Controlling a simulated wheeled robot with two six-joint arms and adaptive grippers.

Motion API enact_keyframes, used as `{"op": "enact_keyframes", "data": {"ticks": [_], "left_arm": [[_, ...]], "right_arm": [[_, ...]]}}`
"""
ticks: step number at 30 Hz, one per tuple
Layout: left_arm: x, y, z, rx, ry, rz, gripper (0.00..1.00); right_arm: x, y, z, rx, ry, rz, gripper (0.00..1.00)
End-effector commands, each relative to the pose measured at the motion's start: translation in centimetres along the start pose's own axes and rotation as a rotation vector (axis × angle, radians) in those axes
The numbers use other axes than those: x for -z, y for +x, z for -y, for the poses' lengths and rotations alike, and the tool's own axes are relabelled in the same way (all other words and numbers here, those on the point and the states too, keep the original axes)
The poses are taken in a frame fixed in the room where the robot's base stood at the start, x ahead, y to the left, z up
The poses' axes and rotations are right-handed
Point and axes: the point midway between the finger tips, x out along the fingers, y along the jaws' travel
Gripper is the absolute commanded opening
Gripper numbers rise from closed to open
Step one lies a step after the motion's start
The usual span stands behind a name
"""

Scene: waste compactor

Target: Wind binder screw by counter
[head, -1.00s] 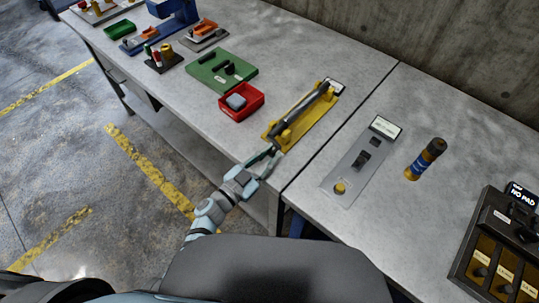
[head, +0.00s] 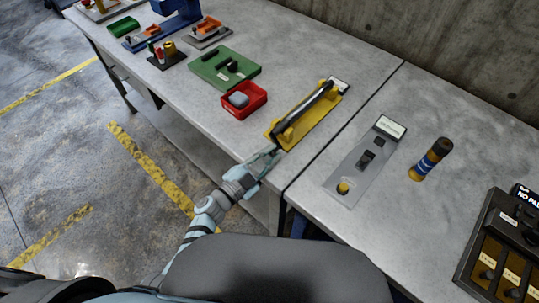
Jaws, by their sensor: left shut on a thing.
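The binder screw (head: 308,110) is a long grey cylinder lying along a yellow base (head: 319,117) near the right end of the left table. A small white label plate (head: 339,85) sits at its far end; it may be the counter, but its text is too small to read. My left gripper (head: 271,156) is at the near end of the yellow base, at the table's front edge. It is shut on the near end of the screw, probably its handle, which the fingers mostly hide. My right gripper is not in view.
A red bin (head: 258,106) with a grey block and a green fixture (head: 221,75) stand left of the binder. Right of the table seam are a grey switch panel (head: 349,182), a blue-banded cylinder (head: 431,160) and a dark box (head: 492,232). Bare tabletop lies between them.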

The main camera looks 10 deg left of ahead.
Motion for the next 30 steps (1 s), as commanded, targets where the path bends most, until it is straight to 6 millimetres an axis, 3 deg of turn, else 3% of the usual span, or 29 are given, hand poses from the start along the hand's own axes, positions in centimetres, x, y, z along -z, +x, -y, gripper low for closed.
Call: {"op": "enact_keyframes", "data": {"ticks": [4,5,9,19,23,30], "left_arm": [[-0.1,-0.1,-0.1,-0.001,-0.001,0.004,0.0],[-0.1,-0.1,-0.1,-0.001,-0.001,0.004,0.18],[-0.1,-0.1,-0.1,-0.001,-0.002,0.003,0.38],[-0.1,-0.4,0.0,0.0,-0.001,0.002,0.38],[-0.1,-2.7,-0.1,-0.002,0.0,0.003,0.38],[-0.1,-9.3,-0.1,-0.003,-0.002,0.004,0.38]], "right_arm": [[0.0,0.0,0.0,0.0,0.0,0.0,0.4],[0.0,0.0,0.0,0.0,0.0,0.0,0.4],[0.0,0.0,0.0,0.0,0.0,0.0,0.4],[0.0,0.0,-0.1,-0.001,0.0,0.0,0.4],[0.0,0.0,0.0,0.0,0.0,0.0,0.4],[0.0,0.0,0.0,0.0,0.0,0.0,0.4]]}}
